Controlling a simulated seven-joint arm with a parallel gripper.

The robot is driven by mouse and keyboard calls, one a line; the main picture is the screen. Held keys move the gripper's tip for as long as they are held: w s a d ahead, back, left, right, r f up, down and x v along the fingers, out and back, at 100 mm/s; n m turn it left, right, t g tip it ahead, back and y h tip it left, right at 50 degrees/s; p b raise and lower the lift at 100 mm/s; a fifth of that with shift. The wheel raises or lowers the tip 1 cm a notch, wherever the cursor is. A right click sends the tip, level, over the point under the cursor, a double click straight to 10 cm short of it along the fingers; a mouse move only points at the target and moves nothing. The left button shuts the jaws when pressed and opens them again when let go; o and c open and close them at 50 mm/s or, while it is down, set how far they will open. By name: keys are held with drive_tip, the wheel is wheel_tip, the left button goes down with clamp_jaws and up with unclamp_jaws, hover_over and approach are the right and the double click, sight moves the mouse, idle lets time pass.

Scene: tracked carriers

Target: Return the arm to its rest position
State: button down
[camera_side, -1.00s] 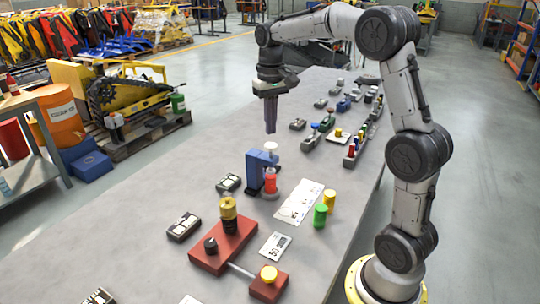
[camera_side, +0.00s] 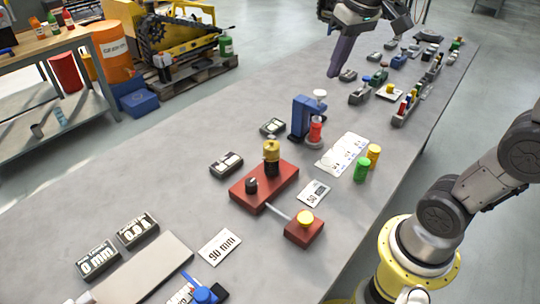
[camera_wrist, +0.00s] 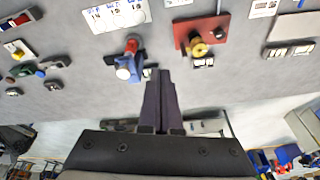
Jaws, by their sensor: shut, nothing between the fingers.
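My gripper (camera_side: 333,72) is at the top of the side view, raised above the far part of the table (camera_side: 170,150). Its dark fingers are together with nothing between them. In the wrist view my gripper (camera_wrist: 161,128) shows its two fingers side by side and shut. The blue stand with a red cylinder (camera_side: 303,118) is on the table in front of and below the gripper.
A red block with a yellow-topped post (camera_side: 264,185), a smaller red block (camera_side: 304,230), green (camera_side: 362,169) and yellow (camera_side: 374,155) cylinders and several small devices stand on the table. A workbench (camera_side: 75,45) and a pallet (camera_side: 190,75) are beyond it. The floor at right is clear.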

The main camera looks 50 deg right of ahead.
drive_tip(key=s+a+f+n+t, duration=0.2)
drive_tip(key=s+a+f, duration=0.3)
drive_tip(key=s+f, duration=0.3)
drive_tip(key=s+n, duration=0.1)
drive_tip(key=s, duration=0.3)
drive_tip(key=shift+s+f+t+y, duration=0.3)
drive_tip(key=shift+f, duration=0.05)
idle(0.4)
